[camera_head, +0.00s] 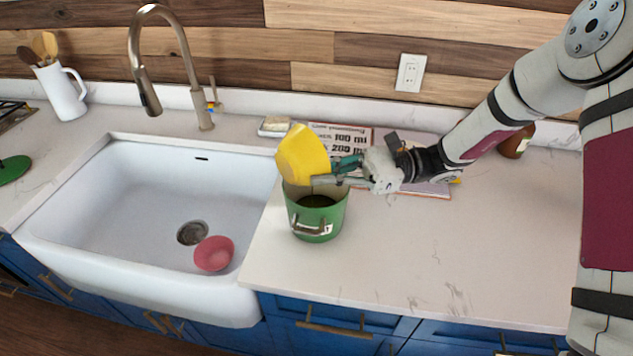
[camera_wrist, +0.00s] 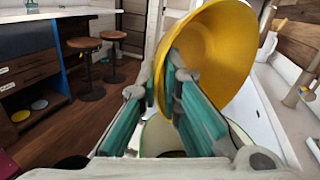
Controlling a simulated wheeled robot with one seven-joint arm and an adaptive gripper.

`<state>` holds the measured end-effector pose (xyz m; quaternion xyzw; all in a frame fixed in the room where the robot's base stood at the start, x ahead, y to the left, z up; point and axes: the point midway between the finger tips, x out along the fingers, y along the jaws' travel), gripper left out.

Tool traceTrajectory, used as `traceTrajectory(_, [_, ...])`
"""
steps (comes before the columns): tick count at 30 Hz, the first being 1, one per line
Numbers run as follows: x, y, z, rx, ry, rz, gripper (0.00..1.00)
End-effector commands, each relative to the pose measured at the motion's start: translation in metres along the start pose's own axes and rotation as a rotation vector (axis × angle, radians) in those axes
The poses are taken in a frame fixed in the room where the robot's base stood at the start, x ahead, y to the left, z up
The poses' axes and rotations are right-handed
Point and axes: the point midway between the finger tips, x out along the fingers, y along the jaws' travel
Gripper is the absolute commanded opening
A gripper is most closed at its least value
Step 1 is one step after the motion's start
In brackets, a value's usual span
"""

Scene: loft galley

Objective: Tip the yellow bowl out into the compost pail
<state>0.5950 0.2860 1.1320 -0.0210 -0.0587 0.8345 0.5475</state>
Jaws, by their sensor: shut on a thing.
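The yellow bowl (camera_head: 302,154) is tilted steeply on its side above the green compost pail (camera_head: 315,220). My gripper (camera_head: 333,174) is shut on the bowl's rim from the right. In the wrist view the yellow bowl (camera_wrist: 212,50) shows large, with the teal fingers of my gripper (camera_wrist: 180,85) at its edge. The pail stands upright on the counter just right of the sink, with a handle on its front. Its inside looks dark in the head view. The pail's pale rim (camera_wrist: 150,135) shows partly below the fingers. I cannot tell whether anything is left in the bowl.
The white sink (camera_head: 130,200) lies left of the pail and holds a pink bowl (camera_head: 214,253). An open printed book (camera_head: 425,187) and a sponge on a dish (camera_head: 274,126) lie behind. A brown jar (camera_head: 515,143) stands back right. The front right counter is clear.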

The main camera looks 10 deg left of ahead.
Motion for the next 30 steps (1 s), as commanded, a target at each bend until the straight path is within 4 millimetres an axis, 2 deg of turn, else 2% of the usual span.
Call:
traceTrajectory(19, [-0.004,-0.003,0.0,0.032,-0.06,-0.009,0.0])
traceTrajectory(23, [0.01,0.007,0.006,-0.05,0.095,0.017,0.0])
traceTrajectory(27, [0.028,0.019,0.002,-0.121,0.24,0.036,0.0])
traceTrajectory(30, [0.028,0.017,-0.004,-0.135,0.267,0.035,0.0])
